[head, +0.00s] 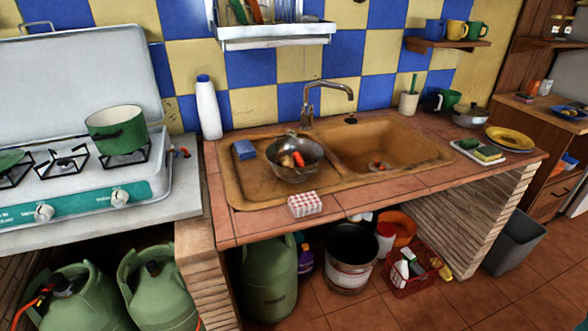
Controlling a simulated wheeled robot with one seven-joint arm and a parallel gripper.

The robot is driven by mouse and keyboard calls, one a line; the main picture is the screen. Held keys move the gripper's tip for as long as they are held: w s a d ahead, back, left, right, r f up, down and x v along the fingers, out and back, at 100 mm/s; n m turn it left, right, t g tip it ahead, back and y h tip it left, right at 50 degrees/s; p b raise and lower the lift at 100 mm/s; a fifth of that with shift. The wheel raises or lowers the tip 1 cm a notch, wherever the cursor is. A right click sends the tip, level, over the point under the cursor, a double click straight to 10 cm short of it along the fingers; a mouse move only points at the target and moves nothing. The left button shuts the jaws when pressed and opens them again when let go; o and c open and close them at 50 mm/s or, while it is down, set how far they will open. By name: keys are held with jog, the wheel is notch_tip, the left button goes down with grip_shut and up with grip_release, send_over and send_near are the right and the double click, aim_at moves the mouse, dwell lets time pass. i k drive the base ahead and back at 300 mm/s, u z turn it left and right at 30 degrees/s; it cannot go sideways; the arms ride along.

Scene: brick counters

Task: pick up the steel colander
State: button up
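The steel colander (294,171) is a round metal bowl standing on the left, drainer part of the brown sink (247,191). It has orange and pale food pieces (293,160) inside. Its near and left sides show clearly, and nothing covers it. My gripper and arm do not show in the head view.
A white bottle (208,108) stands at the back left. The right basin (385,145) holds a small reddish item.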

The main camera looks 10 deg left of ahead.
aim_at(296, 175)
jog(key=u, duration=0.1)
jog(key=i, duration=1)
jog(key=z, duration=0.1)
